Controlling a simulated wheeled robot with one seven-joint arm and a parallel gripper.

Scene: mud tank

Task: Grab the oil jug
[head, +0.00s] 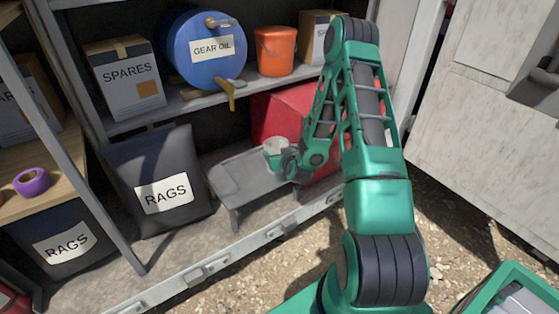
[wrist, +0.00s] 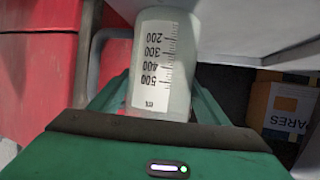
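The oil jug is a small translucent pale container (head: 276,152) at the right end of a low grey bench (head: 238,190) in the head view. In the wrist view the jug (wrist: 162,65) fills the middle, with its printed scale upside down and a grey handle to its left. My gripper (wrist: 162,85) has one green finger on each side of the jug, close against its walls. Whether the fingers press on it cannot be told. In the head view my gripper (head: 284,158) is at the jug's right side, partly hidden by my arm.
A red box (head: 280,112) stands close behind the jug. Above is a shelf with a blue gear oil drum (head: 203,50), an orange bucket (head: 275,52) and a spares box (head: 127,78). A dark rags bag (head: 160,178) sits left of the bench. The bench's left part is clear.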

